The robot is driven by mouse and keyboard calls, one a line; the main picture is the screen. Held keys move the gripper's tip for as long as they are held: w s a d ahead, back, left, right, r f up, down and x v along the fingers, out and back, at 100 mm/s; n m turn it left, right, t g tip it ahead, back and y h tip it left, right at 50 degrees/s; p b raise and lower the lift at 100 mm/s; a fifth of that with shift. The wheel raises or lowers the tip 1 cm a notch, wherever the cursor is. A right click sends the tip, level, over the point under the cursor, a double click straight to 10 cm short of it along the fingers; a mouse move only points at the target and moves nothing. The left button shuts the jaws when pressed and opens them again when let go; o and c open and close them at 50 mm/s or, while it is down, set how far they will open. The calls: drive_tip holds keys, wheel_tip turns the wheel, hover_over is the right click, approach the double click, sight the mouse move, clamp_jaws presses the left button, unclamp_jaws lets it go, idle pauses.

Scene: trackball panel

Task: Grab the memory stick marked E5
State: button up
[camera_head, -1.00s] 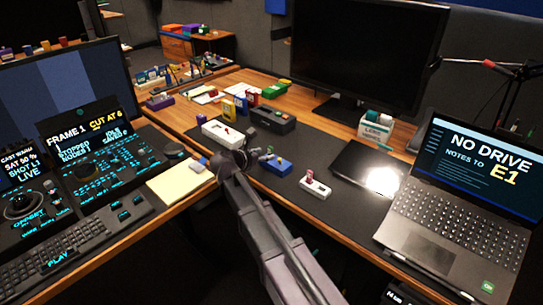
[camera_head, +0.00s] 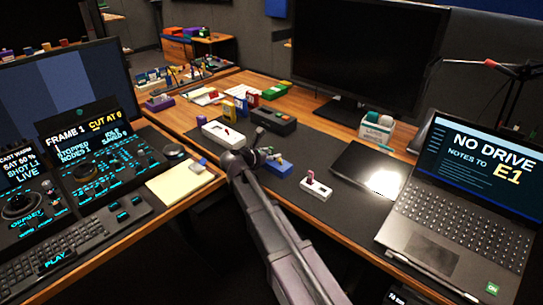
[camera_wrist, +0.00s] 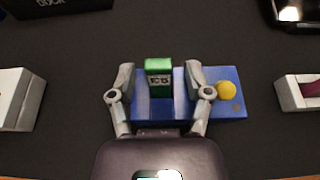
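A memory stick with a green top (camera_wrist: 159,66) stands upright in a blue dock (camera_wrist: 228,104) in the wrist view. Its small label seems to read E5, though it is blurred. My gripper (camera_wrist: 159,80) is open, with one finger on each side of the stick and gaps showing between. The fingers reach over the blue dock, which has a yellow ball (camera_wrist: 226,90) at its right end. In the head view, my gripper (camera_head: 262,157) hides the stick and the left part of the blue dock (camera_head: 283,169).
A white dock with a dark red stick (camera_head: 316,187) stands to the right, another white dock (camera_head: 222,134) to the left. A black dock (camera_head: 274,121) lies behind. A laptop (camera_head: 455,205) and a monitor (camera_head: 362,55) stand farther right and back. Dark mat is clear between docks.

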sight(271, 148)
drive_tip(key=c, duration=0.6)
drive_tip(key=shift+c, duration=0.3)
drive_tip(key=shift+r, duration=0.1)
wheel_tip(271, 148, up, 3)
drive_tip(key=p, duration=0.3)
drive_tip(key=shift+r, duration=0.1)
drive_tip(key=s+a+r+p, duration=0.1)
drive_tip(key=s+a+p, duration=0.1)
drive_tip(key=s, duration=1.4)
drive_tip(key=shift+r, duration=0.3)
